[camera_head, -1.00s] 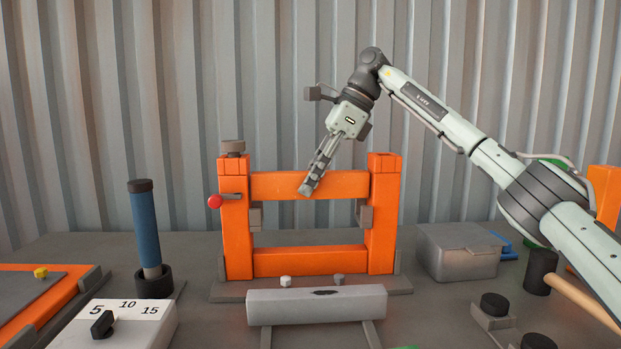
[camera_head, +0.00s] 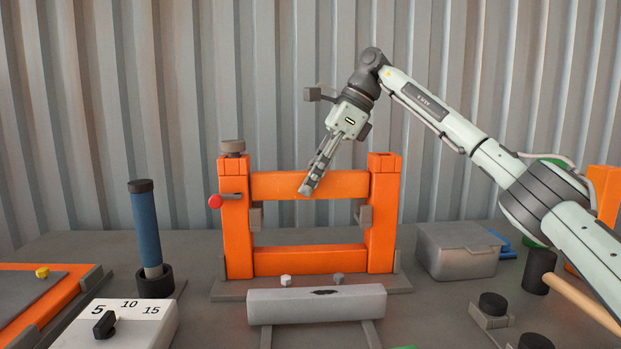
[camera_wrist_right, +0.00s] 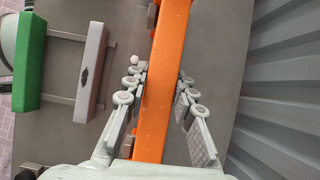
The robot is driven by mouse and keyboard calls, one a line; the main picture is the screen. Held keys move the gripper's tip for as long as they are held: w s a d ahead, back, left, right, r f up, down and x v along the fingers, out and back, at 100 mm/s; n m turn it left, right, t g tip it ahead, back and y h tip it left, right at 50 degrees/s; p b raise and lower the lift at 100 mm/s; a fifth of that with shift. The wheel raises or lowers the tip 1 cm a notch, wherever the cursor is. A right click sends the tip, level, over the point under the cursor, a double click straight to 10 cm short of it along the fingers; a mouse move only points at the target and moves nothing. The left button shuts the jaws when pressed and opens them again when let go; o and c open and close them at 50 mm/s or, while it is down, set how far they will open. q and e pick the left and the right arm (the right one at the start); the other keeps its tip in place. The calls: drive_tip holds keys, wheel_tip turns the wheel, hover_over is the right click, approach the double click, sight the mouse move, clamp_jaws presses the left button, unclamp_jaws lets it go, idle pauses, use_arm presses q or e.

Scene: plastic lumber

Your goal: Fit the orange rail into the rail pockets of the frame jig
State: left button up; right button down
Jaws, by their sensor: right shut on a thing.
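The orange rail (camera_head: 275,185) lies level between the two upright orange posts of the frame jig (camera_head: 236,240), near their tops. Grey brackets (camera_head: 255,217) sit on the inner sides of the posts, just below the rail's ends. Whether the rail's ends are seated in pockets cannot be told. My right gripper (camera_head: 308,189) points down at the middle of the rail and is shut on it. In the right wrist view the fingers of the gripper (camera_wrist_right: 160,80) stand on either side of the rail (camera_wrist_right: 157,100). My left gripper is out of view.
A grey bar (camera_head: 317,306) lies in front of the jig. A red-knobbed lever (camera_head: 215,202) sticks out from the left post. A blue-handled tool (camera_head: 146,230) stands at left behind a numbered box (camera_head: 130,325). A grey lidded box (camera_head: 456,252) is at right.

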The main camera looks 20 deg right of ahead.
sight(312, 198)
drive_tip(key=shift+f+b, duration=0.8)
drive_tip(key=shift+f, duration=1.25)
drive_tip(key=c, duration=1.2)
unclamp_jaws()
drive_tip(key=v, duration=1.2)
drive_tip(key=shift+s, duration=0.1)
